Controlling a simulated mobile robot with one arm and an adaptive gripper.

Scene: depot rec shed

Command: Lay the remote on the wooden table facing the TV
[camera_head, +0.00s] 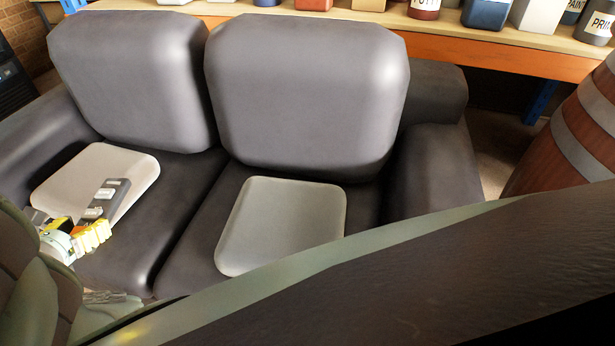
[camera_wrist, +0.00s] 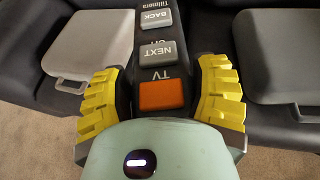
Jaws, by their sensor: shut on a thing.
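The remote (camera_wrist: 157,60) is dark grey with an orange TV button and grey NEXT and BACK buttons in the wrist view. My gripper (camera_wrist: 160,92) has yellow ribbed fingers, one on each side of the remote, shut on it near its TV-button end. In the head view the remote (camera_head: 105,195) sticks up from my gripper (camera_head: 82,238) at the lower left, in front of the sofa's left seat. I cannot tell whether the remote touches anything below. Neither the wooden table nor the TV can be made out for sure.
A dark grey sofa (camera_head: 170,215) fills the middle, with a pale pad (camera_head: 135,168) on the left seat and another (camera_head: 285,225) on the right. Behind it, a shelf (camera_head: 470,32) holds paint cans and bottles. A brown barrel (camera_head: 570,130) stands at right.

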